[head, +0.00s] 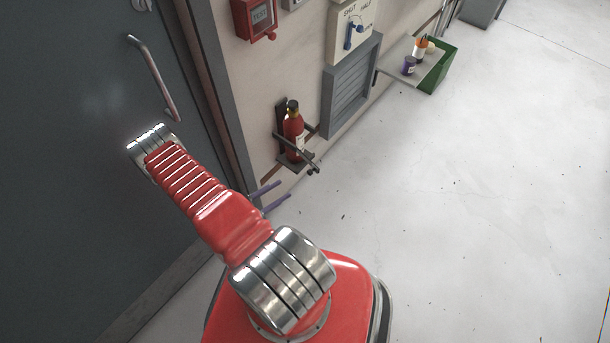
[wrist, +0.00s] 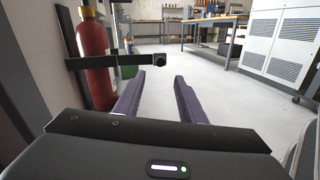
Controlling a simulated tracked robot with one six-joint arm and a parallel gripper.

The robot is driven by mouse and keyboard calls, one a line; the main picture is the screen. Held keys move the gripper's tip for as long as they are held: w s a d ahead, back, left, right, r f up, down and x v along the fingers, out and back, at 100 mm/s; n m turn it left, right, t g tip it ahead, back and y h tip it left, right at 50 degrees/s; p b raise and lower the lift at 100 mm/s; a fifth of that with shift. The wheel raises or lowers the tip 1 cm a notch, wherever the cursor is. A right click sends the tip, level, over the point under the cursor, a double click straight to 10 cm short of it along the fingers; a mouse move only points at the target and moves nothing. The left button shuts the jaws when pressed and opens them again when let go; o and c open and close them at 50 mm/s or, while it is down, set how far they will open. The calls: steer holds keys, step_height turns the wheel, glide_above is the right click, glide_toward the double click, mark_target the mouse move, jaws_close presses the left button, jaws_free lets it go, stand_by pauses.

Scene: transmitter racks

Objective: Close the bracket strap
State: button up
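A red fire extinguisher (head: 293,132) stands upright in a dark wall bracket (head: 281,118); the wrist view shows it at left (wrist: 92,50). The bracket's dark strap (head: 303,156) stands out from the wall on the near side of the extinguisher, its outer end clear of the wall, so it looks open. In the wrist view the strap (wrist: 135,60) runs left to right and ends in a round dark knob (wrist: 160,59). My gripper (head: 285,190) has two purple fingers, apart and empty. In the wrist view the knob shows beyond and just above the gap between the fingertips (wrist: 158,76).
A grey door (head: 80,150) with a bar handle (head: 152,78) is at left. The floor at right is clear.

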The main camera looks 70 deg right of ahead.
steer(key=x, duration=1.1)
steer(key=shift+s+d, duration=0.3)
steer(key=shift+c, duration=0.5)
jaws_close()
